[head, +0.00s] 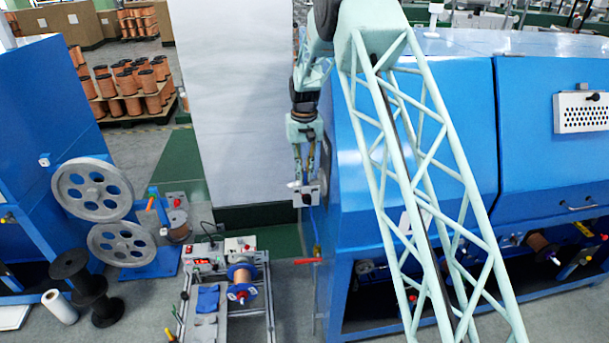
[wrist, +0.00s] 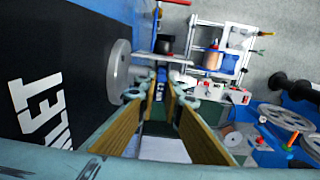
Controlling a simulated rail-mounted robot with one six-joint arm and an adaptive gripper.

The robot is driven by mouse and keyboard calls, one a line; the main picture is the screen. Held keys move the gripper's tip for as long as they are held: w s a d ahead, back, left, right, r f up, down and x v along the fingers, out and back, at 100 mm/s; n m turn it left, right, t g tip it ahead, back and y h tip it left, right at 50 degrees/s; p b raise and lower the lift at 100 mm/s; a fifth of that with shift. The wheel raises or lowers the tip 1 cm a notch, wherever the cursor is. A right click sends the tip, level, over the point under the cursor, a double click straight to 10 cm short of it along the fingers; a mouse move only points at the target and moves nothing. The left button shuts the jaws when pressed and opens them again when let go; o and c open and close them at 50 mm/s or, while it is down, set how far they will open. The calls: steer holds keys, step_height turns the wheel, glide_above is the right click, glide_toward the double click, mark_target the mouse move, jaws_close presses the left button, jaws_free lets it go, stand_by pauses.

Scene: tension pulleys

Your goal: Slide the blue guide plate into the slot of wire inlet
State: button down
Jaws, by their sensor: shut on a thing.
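My gripper (head: 306,178) hangs beside the left end of the big blue machine. In the wrist view my gripper (wrist: 163,90) has its two yellow-brown fingers closing toward each other at the tips. A small blue piece, seemingly the blue guide plate (wrist: 161,76), shows between the tips; its far side is hidden. A grey-white block (head: 306,196) with a dark spot is at the fingertips in the head view; I cannot tell whether it is held or fixed to the machine. A black panel lettered "INLET" (wrist: 40,105) is at the left of the wrist view. The slot itself is not clear.
The blue machine (head: 420,130) fills the right. A small bench (head: 212,325) with a copper spool stands below. Grey pulley wheels (head: 93,190) are at left. A white panel (head: 235,110) rises behind.

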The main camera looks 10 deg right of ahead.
steer(key=c, duration=2.7)
jaws_free()
steer(key=shift+r, duration=0.2)
steer(key=shift+r, duration=5.85)
